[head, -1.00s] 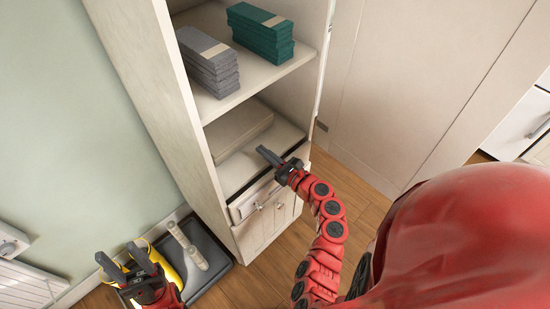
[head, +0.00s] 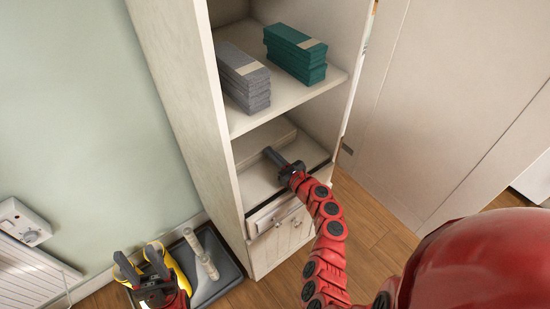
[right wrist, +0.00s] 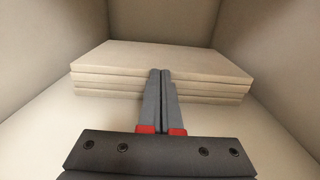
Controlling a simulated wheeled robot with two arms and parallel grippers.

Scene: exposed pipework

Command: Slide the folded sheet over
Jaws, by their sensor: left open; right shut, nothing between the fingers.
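The folded sheet (right wrist: 165,58) is a flat, pale beige stack of several layers in the right wrist view. It lies on the cabinet's lower shelf; in the head view its pale edge (head: 262,142) shows under the upper shelf. My right gripper (head: 270,152) reaches into this compartment, shut and empty. In the right wrist view its fingertips (right wrist: 159,72) are at the front edge of the sheet, near its middle; I cannot tell whether they touch. My left gripper (head: 134,260) is open and empty, low at the left, away from the cabinet.
The upper shelf (head: 315,92) holds a grey folded stack (head: 242,80) and a green folded stack (head: 296,55). Cabinet side walls bound the compartment. Bare shelf (right wrist: 270,140) lies in front of the sheet.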

